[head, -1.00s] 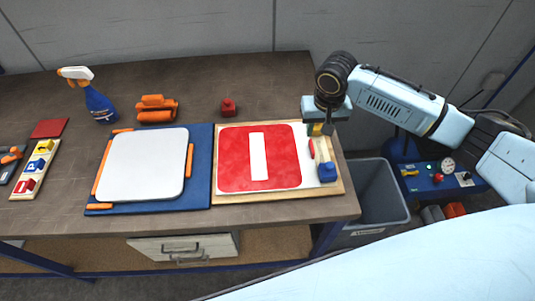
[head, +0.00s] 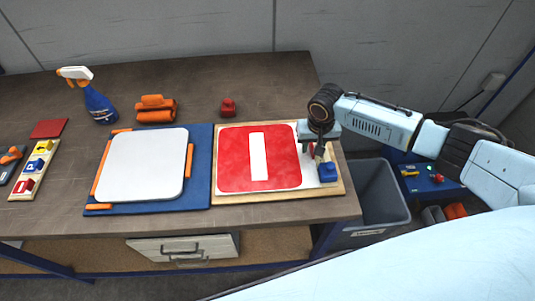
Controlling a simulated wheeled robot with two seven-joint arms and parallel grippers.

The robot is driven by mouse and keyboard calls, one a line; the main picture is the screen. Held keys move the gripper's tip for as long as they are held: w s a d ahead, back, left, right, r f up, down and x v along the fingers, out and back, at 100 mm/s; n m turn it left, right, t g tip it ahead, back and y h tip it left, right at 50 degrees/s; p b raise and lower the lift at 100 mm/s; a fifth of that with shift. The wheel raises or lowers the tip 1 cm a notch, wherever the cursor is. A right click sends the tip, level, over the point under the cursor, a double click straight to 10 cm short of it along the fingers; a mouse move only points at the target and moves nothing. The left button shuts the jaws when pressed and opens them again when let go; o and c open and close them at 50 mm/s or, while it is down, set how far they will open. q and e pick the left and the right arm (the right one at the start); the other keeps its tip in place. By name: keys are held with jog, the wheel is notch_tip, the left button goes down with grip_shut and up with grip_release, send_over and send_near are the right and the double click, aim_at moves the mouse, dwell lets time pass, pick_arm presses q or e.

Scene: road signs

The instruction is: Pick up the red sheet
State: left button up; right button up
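A red sheet with a white bar in its middle (head: 231,160) lies flat on a white backing on a wooden board (head: 235,198) at the right of the table. A small red strip at the sheet's right side is now mostly hidden by my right gripper (head: 318,156). That gripper points down over the board's right part, close to the strip, left of and behind a blue block (head: 328,172). Its fingers are small and partly covered, so I cannot tell whether they hold anything. A plain red square (head: 49,128) lies at the far left. My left gripper is out of view.
A white rounded plate (head: 143,165) lies on a blue mat (head: 200,180) with orange pieces around it. Behind are a spray bottle (head: 98,105), an orange roller-like item (head: 156,110) and a red knobbed block (head: 228,107). A grey bin (head: 385,190) stands right of the table.

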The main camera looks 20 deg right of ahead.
grip_shut()
